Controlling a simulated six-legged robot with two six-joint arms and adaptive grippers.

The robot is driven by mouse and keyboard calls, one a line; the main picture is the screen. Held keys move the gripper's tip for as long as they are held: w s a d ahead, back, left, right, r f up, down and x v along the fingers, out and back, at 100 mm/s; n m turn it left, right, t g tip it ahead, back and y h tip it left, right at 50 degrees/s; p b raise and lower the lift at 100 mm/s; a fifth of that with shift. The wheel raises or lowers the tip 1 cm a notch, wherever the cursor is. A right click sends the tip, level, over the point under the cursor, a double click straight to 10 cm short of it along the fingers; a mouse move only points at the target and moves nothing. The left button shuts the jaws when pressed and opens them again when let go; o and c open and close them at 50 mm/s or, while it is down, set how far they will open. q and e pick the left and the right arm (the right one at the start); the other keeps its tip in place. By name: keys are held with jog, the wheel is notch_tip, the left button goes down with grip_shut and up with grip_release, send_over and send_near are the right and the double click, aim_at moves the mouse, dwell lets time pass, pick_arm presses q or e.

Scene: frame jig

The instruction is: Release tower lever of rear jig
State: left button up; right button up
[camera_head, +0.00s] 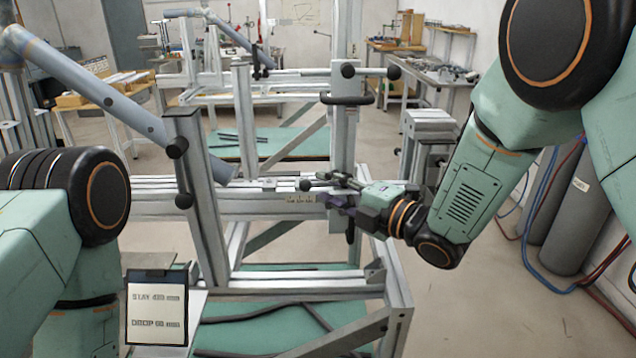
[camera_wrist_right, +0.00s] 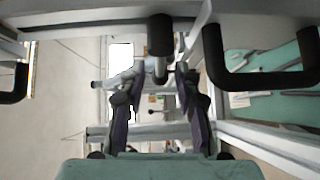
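The nearer jig's upright tower (camera_head: 343,140) stands right of centre in the head view. A lever (camera_head: 370,72) with black ball knobs crosses its upper part, and a black bar handle (camera_head: 347,99) sits below it. My right gripper (camera_head: 326,199) is at the tower's lower part, by a small clamp. In the right wrist view its dark purple fingers (camera_wrist_right: 158,85) are apart, with a black-ended lever (camera_wrist_right: 160,36) just beyond and between the tips. I cannot tell whether they touch it. My left gripper is out of view.
A left post (camera_head: 196,190) carries another knobbed lever (camera_head: 181,172). A sloping blue-grey tube (camera_head: 100,92) crosses the left. A further frame (camera_head: 250,80) stands behind. A sign (camera_head: 157,312) stands in front. Grey cylinders (camera_head: 584,210) and hoses are at right, with bare floor between.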

aim_at(320, 186)
jog(key=a, duration=0.1)
jog(key=w+a, duration=0.1)
jog(key=a, duration=0.1)
jog(key=shift+w, duration=0.2)
jog(key=shift+w+f, duration=0.1)
jog(key=shift+w, duration=0.05)
jog(key=shift+w+d, duration=0.1)
jog(key=shift+d, duration=0.65)
jog(key=shift+a, duration=0.7)
jog(key=shift+c, duration=1)
jog(key=shift+a, duration=0.1)
jog(key=shift+c, duration=0.8)
jog(key=shift+w+d, duration=0.1)
jog(key=shift+d, duration=0.4)
grip_shut()
jog(key=shift+a, duration=0.15)
